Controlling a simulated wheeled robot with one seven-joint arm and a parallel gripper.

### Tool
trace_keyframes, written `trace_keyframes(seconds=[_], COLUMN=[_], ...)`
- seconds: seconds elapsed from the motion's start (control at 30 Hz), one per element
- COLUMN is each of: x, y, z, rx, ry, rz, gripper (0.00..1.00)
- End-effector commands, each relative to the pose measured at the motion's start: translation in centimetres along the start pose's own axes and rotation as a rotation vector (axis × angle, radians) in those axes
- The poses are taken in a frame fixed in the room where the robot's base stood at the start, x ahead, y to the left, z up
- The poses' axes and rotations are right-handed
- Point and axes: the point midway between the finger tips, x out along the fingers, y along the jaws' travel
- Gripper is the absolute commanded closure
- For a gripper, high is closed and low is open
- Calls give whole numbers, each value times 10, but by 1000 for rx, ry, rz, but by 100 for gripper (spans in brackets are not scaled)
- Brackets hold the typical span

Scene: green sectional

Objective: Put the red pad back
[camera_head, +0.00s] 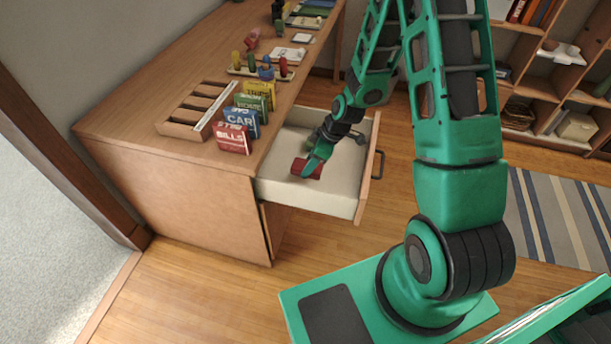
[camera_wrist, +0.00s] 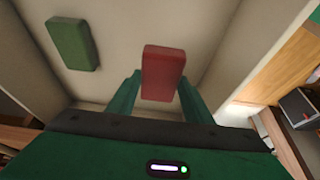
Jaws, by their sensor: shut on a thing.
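The red pad (camera_head: 306,169) is between the fingers of my gripper (camera_head: 313,163), inside or just over the open drawer (camera_head: 343,181) of the wooden desk. In the wrist view the red pad (camera_wrist: 163,72) stands out between the two green fingers (camera_wrist: 160,88), which are shut on it. Its far part extends beyond the fingertips over the pale drawer floor. A green pad (camera_wrist: 73,44) lies on that floor to the left, apart from the red pad. I cannot tell whether the red pad touches the floor.
On the desk top (camera_head: 180,85) are a wooden divided tray (camera_head: 196,108), several upright labelled cards (camera_head: 240,117) and a board with coloured pegs (camera_head: 262,71). The drawer front with its dark handle (camera_head: 378,165) faces right. Shelves stand at the back right; a striped rug (camera_head: 560,215) lies right.

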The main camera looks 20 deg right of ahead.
Motion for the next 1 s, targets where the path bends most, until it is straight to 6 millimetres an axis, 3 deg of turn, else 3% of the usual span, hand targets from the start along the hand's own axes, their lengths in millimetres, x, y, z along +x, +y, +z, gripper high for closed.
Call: trace_keyframes(seconds=[0.5, 0.77, 0.8, 0.83, 0.87, 1.0], x=[46, 48, 48, 48, 48, 48], y=[0, 1, 1, 0, 0, 0], z=[18, 20, 20, 20, 20, 20], rx=[0, 0, 0, 0, 0, 0], ry=[1, 1, 1, 1, 1, 1], rz=[0, 2, 1, 1, 1, 1], gripper=[75, 75, 47, 40, 35, 35])
